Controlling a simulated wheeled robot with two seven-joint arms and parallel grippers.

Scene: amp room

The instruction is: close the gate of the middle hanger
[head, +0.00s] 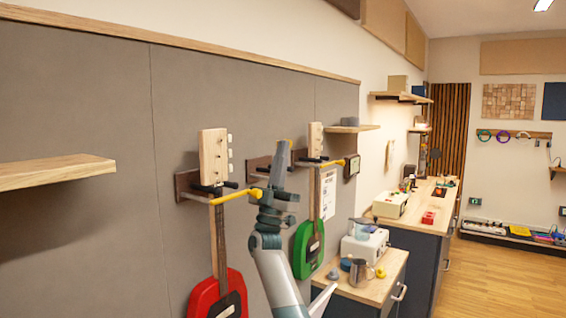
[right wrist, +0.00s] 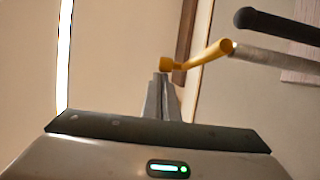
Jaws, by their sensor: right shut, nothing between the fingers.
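The middle hanger has a dark wooden backplate (head: 258,168) on the grey wall panel, between the hangers of the red and green guitars. It is largely hidden behind my right gripper (head: 284,152). In the right wrist view, a yellow gate (right wrist: 205,56) with a knobbed end extends from the tip of a pale prong (right wrist: 270,61). The gate points away from the dark prong (right wrist: 275,22), leaving the gap between the prong tips uncovered. My right gripper (right wrist: 162,78) is shut and empty, its fingertips just below the gate's knob; contact is unclear. My left gripper is out of view.
A red guitar (head: 205,298) hangs at left, with a yellow gate (head: 240,193) on its hanger. A green guitar (head: 302,255) hangs at right. A wooden shelf (head: 55,172) juts out at far left. A cabinet with a kettle and jug (head: 361,273) stands below right.

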